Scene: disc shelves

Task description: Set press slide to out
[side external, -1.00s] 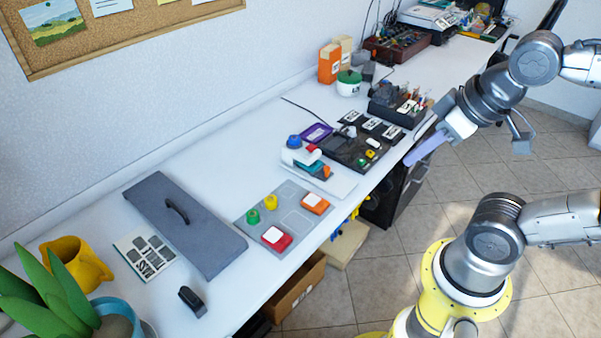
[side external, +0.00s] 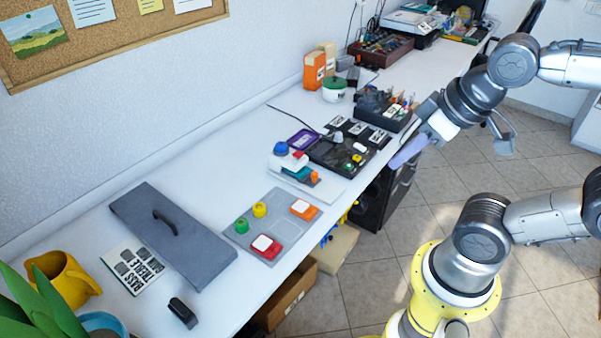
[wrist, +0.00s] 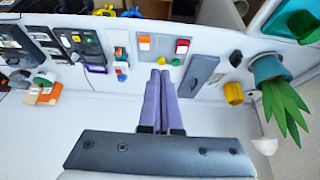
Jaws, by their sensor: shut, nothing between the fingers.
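The press (side external: 290,160) is a small white device with a blue knob, a red part and a teal slide with an orange end (side external: 314,177). It stands on a white base near the front edge of the table. The press also shows in the wrist view (wrist: 121,64), left of the fingertips. I cannot tell the slide's setting. My gripper (side external: 393,164) has lavender fingers, shut and empty, off the table's front edge to the right of the press. The fingers in the wrist view (wrist: 160,72) lie side by side, clear of everything.
A grey button panel (side external: 285,200) lies left of the press, then a dark grey handled lid (side external: 200,250). A black switch panel (side external: 345,152) and a dark organizer (side external: 375,108) stand to its right. A green-lidded pot (side external: 334,92) stands behind.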

